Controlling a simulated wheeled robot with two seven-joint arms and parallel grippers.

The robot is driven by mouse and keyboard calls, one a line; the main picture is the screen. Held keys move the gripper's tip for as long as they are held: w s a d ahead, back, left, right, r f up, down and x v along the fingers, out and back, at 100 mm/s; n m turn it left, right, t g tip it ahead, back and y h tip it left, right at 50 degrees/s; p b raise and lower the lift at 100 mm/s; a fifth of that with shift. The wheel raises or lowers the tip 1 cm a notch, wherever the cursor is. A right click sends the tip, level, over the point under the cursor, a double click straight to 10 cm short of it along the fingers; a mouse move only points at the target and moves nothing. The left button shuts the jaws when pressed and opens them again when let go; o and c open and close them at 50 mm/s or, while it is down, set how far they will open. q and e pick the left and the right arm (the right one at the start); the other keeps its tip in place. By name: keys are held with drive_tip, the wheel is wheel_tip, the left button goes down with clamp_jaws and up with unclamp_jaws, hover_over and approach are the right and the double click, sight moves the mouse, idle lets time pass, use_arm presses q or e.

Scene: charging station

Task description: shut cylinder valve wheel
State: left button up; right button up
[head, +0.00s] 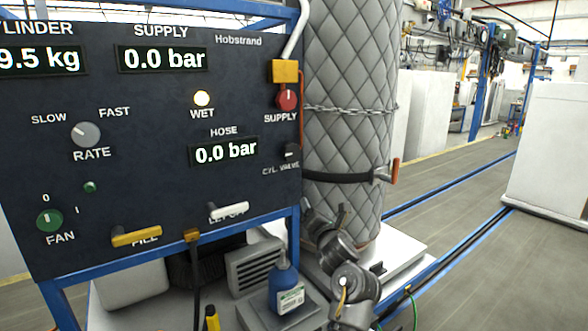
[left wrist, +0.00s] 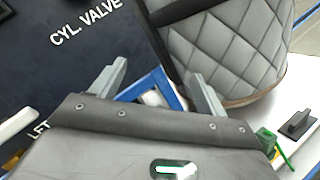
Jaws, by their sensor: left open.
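The cylinder valve wheel (head: 291,152) is a small black knob at the right edge of the dark panel, above the label CYL. VALVE. The label shows at the upper left of the left wrist view, but the wheel itself cannot be made out there. My left gripper (head: 324,209) is below and to the right of the wheel, apart from it, in front of the quilted cylinder (head: 345,85). In the left wrist view my left gripper (left wrist: 157,72) has its two grey fingers spread with nothing held between them. My right gripper is in neither view.
The panel (head: 120,185) carries a red supply knob (head: 287,99), a yellow fill lever (head: 136,236) and a white lever (head: 229,211). A black strap with an orange-ended fitting (head: 394,171) rings the cylinder. A blue bottle (head: 285,285) stands below. Open floor lies right.

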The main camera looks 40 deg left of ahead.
use_arm(q)
wheel_tip(320, 180, up, 9)
drive_tip(key=n+g+y, duration=0.3)
drive_tip(key=n+g, duration=0.1)
drive_tip(key=n, duration=0.5)
drive_tip(key=n+g, duration=0.3)
drive_tip(key=n, duration=0.4)
approach(293, 152)
drive_tip(key=shift+y, duration=0.3)
drive_tip(key=p+x, duration=0.5)
drive_tip(key=x, duration=0.3)
drive_tip(key=shift+w+a+p, duration=0.1)
drive_tip(key=shift+a+p, duration=0.15)
drive_tip(key=shift+p, duration=0.1)
drive_tip(key=shift+w+a+f, duration=0.2)
drive_tip(key=shift+a+f, duration=0.05)
drive_tip(key=shift+a, duration=0.35)
